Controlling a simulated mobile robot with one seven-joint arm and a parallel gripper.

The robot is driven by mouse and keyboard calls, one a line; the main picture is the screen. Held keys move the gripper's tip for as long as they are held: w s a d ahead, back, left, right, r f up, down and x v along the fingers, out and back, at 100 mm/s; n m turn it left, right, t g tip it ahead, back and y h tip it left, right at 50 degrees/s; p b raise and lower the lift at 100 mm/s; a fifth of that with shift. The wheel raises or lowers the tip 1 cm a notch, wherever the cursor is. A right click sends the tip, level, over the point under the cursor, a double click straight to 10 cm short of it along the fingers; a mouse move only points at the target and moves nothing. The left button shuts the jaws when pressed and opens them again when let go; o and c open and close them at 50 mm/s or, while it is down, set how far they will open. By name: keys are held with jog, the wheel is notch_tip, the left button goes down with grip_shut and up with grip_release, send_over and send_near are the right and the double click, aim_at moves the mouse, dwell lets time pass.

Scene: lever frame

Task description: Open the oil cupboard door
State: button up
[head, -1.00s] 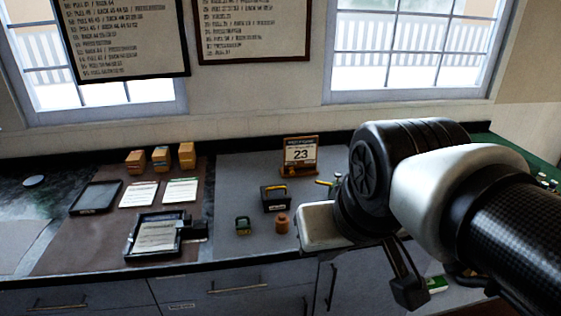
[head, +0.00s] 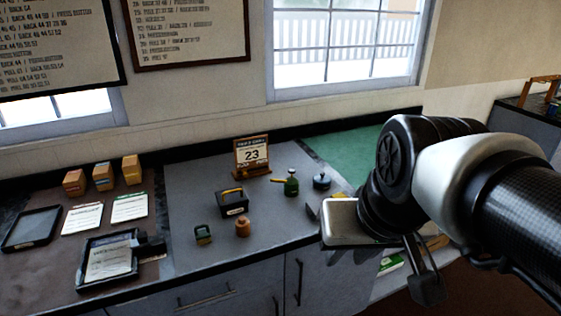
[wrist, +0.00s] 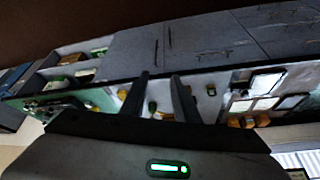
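Two grey cupboard doors meet under the counter, the right one (head: 322,278) and a left one (head: 255,303), each with a dark upright handle near the seam, the right handle (head: 299,283) showing most clearly. Both look shut. I cannot read any label telling which is the oil cupboard. In the wrist view, which looks upside down, the right door (wrist: 132,50) also shows beyond my fingers. My gripper (wrist: 160,92) has its two dark fingers apart with nothing held between them. It is apart from the doors. In the head view my arm hides part of the counter's right end.
A green oil can (head: 291,186), a dark pot (head: 321,182), a black box (head: 233,203) and a calendar (head: 252,157) stand on the counter. Open shelves (wrist: 75,68) with boxes adjoin the right door. Brown floor (head: 460,285) lies at lower right.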

jog(key=w+a+f+m+g+y+b, duration=0.15)
jog(key=w+f+m+y+b, duration=0.25)
jog(key=f, duration=0.7)
jog(key=w+a+f+m+g+y+b, duration=0.15)
jog(key=w+f+m+y+b, duration=0.3)
jog(key=f, duration=0.55)
jog(key=w+a+f+m+g+y+b, duration=0.1)
jog(key=w+a+f+m+y+b, duration=0.3)
jog(key=f, duration=0.7)
jog(key=w+d+f+m+t+h+b, duration=0.2)
jog(key=w+d+f+m+t, duration=0.1)
jog(key=d+f+m+t, duration=0.55)
jog(key=w+d+f+m+t+h+b, duration=0.2)
jog(key=d+f+m+t, duration=0.4)
jog(key=d+f+m, duration=0.45)
jog(key=w+a+f+n+b, duration=0.1)
jog(key=w+a+n, duration=0.1)
jog(key=w+a, duration=0.9)
jog(key=w, duration=0.4)
jog(key=shift+f+b, duration=0.4)
grip_shut()
